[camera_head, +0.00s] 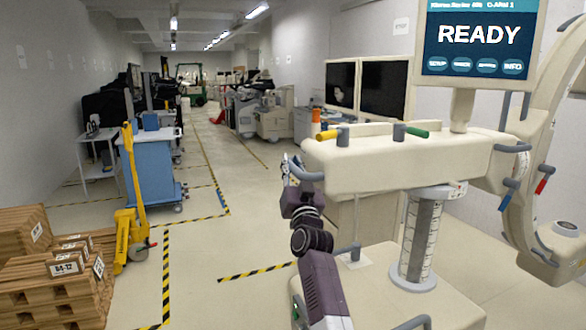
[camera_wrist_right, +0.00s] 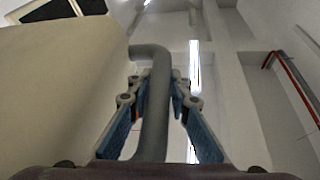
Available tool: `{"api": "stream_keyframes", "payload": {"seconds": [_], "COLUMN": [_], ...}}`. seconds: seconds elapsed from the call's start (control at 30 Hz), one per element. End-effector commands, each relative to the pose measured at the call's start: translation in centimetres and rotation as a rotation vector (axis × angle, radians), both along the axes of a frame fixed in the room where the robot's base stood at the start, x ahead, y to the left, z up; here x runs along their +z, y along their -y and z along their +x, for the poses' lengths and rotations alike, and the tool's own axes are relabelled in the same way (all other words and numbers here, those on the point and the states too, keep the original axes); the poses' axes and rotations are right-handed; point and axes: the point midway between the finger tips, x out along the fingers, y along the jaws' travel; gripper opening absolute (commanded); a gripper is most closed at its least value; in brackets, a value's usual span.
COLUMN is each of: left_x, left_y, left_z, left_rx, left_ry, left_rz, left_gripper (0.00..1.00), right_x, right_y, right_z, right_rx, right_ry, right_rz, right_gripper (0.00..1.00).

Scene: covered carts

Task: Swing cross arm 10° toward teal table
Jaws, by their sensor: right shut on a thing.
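The cream cross arm (camera_head: 410,163) of the C-arm machine lies across the right half of the head view, on a column (camera_head: 420,235) with a printed scale. A grey bent handle (camera_head: 311,176) sticks out at its left end. My right gripper (camera_head: 291,168) is at that end, shut on the handle. In the right wrist view the handle (camera_wrist_right: 154,125) runs between the blue-padded fingers of the right gripper (camera_wrist_right: 158,92), and the cream housing (camera_wrist_right: 70,90) fills the left. I make out no clearly teal table. My left gripper is not in view.
The screen (camera_head: 478,40) above the cross arm reads READY. The curved C-arm (camera_head: 545,130) stands at the right. A blue cart (camera_head: 150,170), a yellow pallet jack (camera_head: 131,200) and wooden pallets (camera_head: 55,285) stand at the left. The floor between them and the machine is clear.

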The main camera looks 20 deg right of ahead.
Motion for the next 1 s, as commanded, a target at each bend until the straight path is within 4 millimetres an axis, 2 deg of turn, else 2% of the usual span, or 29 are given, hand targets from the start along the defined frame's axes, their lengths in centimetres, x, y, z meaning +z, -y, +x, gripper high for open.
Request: {"api": "stream_keyframes", "payload": {"seconds": [0.3,0.6,1.0], "left_x": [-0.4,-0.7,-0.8], "left_y": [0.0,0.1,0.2], "left_z": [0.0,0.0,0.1], "left_rx": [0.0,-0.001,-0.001], "left_ry": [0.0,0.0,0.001], "left_rz": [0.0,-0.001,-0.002], "left_gripper": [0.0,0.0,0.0], "right_x": [-0.6,-0.9,-1.3], "right_y": [0.5,0.1,-0.2], "right_z": [1.9,3.2,3.6], "right_rx": [-0.037,-0.056,-0.059], "right_ry": [-0.013,-0.019,-0.024], "right_rz": [0.0,0.0,0.001], "right_gripper": [0.0,0.0,0.0]}}
